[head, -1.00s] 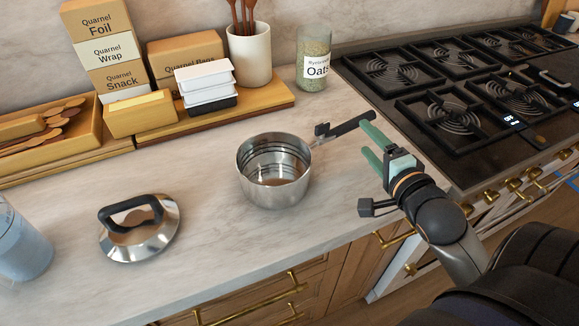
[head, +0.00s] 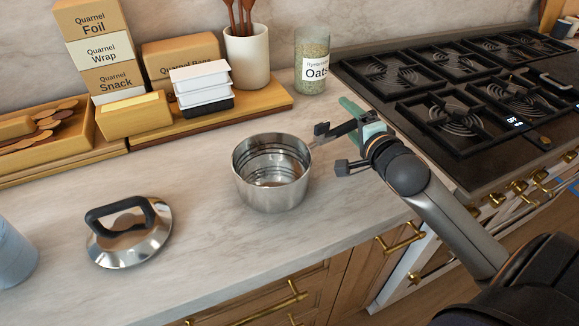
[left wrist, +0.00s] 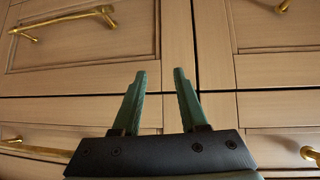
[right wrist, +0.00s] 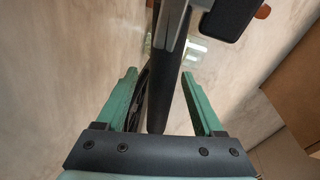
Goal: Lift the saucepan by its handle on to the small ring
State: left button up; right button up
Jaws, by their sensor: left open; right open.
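The steel saucepan (head: 271,180) stands upright and open on the marble counter. Its dark handle (head: 345,127) points right and slightly back, towards the hob. My right gripper (head: 356,122) is at the handle's outer part. In the right wrist view, the handle (right wrist: 162,90) runs between the two open green fingers, with a gap visible on the right side. The black hob (head: 400,100) has several rings under grates; a front ring (head: 453,112) is nearest the pan. I cannot tell which is the small one. My left gripper (left wrist: 160,75) is open and empty, facing the cabinet fronts.
A steel lid with a black handle (head: 130,232) lies left of the pan. An oats jar (head: 312,60), utensil crock (head: 247,58), white tubs (head: 202,85) and boxes stand along the back. A blue container (head: 14,255) is at the left edge. Counter around the pan is clear.

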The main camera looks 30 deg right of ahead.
jog(key=shift+w, duration=0.1)
grip_shut()
dwell(0.5)
dwell(0.8)
jog(key=shift+r, duration=0.1)
